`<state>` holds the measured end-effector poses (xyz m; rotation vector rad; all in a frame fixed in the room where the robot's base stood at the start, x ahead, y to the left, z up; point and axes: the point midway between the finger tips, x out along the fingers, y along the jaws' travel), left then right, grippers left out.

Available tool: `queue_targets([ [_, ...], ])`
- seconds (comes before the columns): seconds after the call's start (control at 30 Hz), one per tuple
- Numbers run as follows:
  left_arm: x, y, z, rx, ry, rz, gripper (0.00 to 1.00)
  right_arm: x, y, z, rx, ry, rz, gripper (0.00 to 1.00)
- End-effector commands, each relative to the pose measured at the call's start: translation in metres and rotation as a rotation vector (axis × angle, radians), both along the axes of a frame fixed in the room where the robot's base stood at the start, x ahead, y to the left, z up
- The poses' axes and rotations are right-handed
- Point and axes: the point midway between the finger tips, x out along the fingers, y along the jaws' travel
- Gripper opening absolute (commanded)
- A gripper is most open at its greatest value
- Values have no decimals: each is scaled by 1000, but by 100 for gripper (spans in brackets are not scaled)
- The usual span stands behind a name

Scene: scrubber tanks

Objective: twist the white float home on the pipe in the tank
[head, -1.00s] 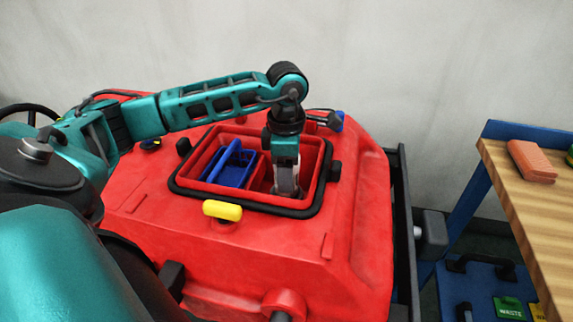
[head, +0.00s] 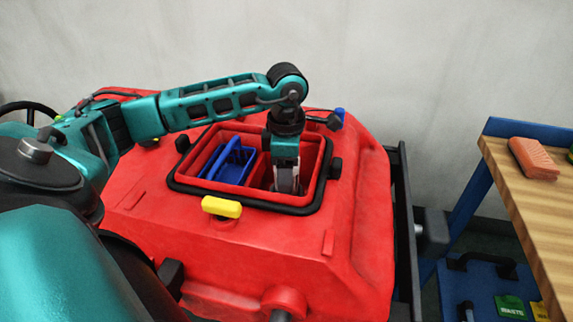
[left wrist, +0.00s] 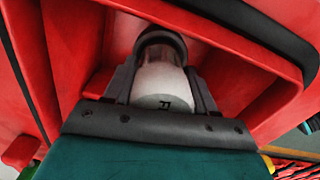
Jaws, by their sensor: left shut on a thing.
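The white float (left wrist: 160,85) shows in the left wrist view, with a dark letter on its side and a dark grey rounded part above it. My left gripper (left wrist: 158,80) is shut on the float, one finger on each side. In the head view my left gripper (head: 286,182) points straight down into the right part of the open red tank (head: 318,170). The float is mostly hidden there by the fingers. The pipe cannot be made out clearly, and how far the float sits on it cannot be told. My right gripper is not in view.
A blue basket (head: 230,163) sits in the tank's left part, beside my gripper. A black rim (head: 262,205) surrounds the opening, with a yellow handle (head: 221,207) in front.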

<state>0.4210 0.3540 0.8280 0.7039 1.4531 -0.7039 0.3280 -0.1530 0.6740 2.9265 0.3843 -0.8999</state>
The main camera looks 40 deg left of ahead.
Motion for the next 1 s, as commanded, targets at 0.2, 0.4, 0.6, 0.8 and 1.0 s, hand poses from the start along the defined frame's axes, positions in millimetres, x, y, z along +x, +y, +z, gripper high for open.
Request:
queue_targets([
  [0.2, 0, 0, -1, 1, -1, 0, 25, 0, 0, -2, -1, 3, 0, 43],
  [0.4, 0, 0, -1, 1, -1, -18, 25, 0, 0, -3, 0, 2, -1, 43],
  [0.6, 0, 0, -2, 1, -1, -192, 25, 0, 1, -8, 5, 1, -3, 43],
  [0.8, 0, 0, -1, 0, 0, -230, 25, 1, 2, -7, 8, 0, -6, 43],
  [1.0, 0, 0, -1, 1, -1, -284, 25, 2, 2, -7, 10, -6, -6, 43],
])
